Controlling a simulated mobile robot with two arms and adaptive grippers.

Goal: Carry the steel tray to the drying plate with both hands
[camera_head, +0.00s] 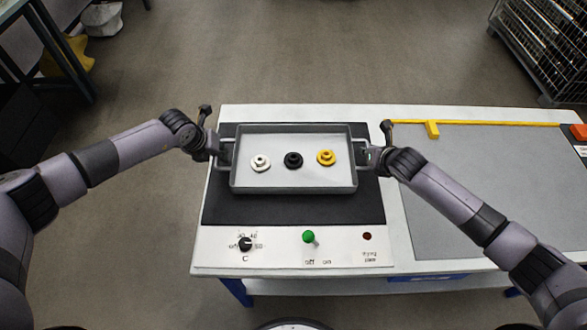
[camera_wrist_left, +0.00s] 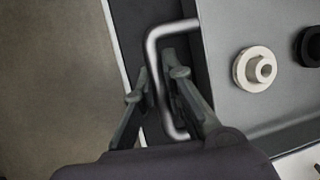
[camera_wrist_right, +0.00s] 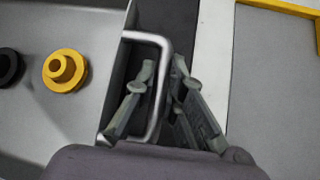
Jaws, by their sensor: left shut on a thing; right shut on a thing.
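The steel tray (camera_head: 292,189) is a grey rectangular tray with a bar handle at each short end. It lies level over the back part of the black drying plate (camera_head: 290,211); I cannot tell whether it touches the plate. Inside it stand a white part (camera_head: 260,162), a black part (camera_head: 293,160) and a yellow part (camera_head: 326,157), all round and flanged. My left gripper (camera_head: 221,150) is shut on the left handle (camera_wrist_left: 152,48). My right gripper (camera_head: 367,155) is shut on the right handle (camera_wrist_right: 164,60). The fingers sit on both sides of each bar.
The plate's white front panel has a black dial (camera_head: 245,244), a green-tipped switch (camera_head: 309,237) and a dark red light (camera_head: 367,236). A grey mat (camera_head: 490,190) with a yellow edge strip (camera_head: 480,123) lies to the right. An orange object (camera_head: 579,132) is at the far right.

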